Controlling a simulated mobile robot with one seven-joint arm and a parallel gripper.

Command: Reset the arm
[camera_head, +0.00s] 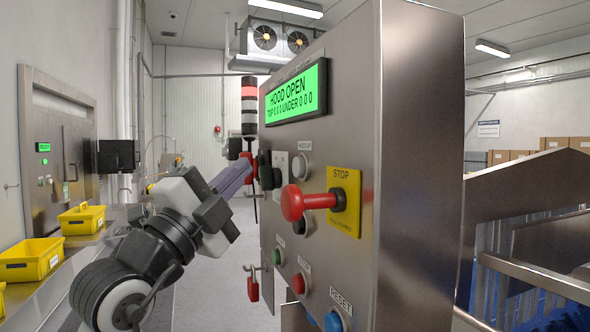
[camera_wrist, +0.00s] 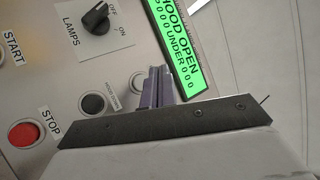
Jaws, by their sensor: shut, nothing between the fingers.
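My gripper (camera_head: 248,166) has its narrow purple fingers together and empty, pointing at the steel control panel (camera_head: 395,120). In the wrist view the fingers (camera_wrist: 156,72) stand over the panel near a pale round button (camera_wrist: 137,82), which they partly cover. I cannot tell whether the fingertips touch the panel. A black round button (camera_wrist: 92,104) is left of them, and the black LAMPS knob (camera_wrist: 96,18) is above left. My arm (camera_head: 160,245) reaches in from the lower left in the head view. The green display (camera_head: 297,92) reads HOOD OPEN.
A red mushroom STOP button (camera_head: 300,204) on a yellow plate sticks out from the panel. Green (camera_head: 277,256), red (camera_head: 299,284) and blue RESET (camera_head: 333,321) buttons sit below. Yellow bins (camera_head: 30,260) stand at left. A red padlock (camera_head: 253,285) hangs near the panel.

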